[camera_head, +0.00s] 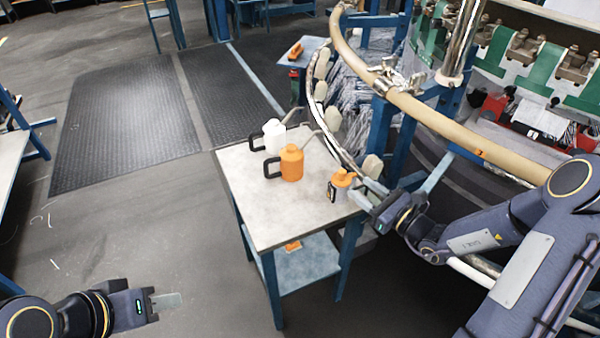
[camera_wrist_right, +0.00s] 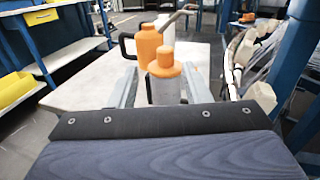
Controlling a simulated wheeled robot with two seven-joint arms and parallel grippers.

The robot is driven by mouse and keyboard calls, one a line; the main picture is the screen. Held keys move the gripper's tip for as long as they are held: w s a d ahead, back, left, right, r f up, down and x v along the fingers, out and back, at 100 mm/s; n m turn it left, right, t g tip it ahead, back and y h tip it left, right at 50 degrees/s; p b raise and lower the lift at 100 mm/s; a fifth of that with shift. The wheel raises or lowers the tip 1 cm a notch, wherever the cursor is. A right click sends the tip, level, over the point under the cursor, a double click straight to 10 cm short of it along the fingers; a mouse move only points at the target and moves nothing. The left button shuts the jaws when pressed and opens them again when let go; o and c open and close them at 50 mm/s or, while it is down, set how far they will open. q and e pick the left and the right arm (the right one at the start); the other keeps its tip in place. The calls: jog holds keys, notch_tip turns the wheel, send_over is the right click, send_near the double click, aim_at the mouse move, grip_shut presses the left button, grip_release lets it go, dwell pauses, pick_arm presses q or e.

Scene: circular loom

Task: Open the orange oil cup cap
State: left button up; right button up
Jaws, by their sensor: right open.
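The oil cup stands near the right edge of the small table; its orange cap (camera_head: 343,179) sits on top of the body. In the right wrist view the cap (camera_wrist_right: 165,64) is upright, with the grey body (camera_wrist_right: 167,92) below it. My right gripper (camera_head: 364,192) is open, its fingers close beside the cup. In the right wrist view my right gripper's fingers (camera_wrist_right: 162,88) stand left and right of the cup, and the cup looks to be between them or just beyond. My left gripper (camera_head: 168,301) is away from the table at the lower left; its finger gap does not show.
An orange oil can (camera_head: 291,163) and a white can (camera_head: 274,136) with black handles stand left of the cup on the grey table (camera_head: 262,215). The loom's curved rail (camera_head: 440,117) and blue posts rise to the right. The table's front is clear.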

aim_at(345, 178)
jog(key=shift+m, duration=0.4)
jog(key=x, duration=0.5)
jog(key=f+x, duration=0.1)
jog(key=x, duration=0.2)
jog(key=shift+w+d, duration=0.1)
jog(key=shift+w, duration=0.35)
jog(key=shift+c, duration=0.2)
grip_shut()
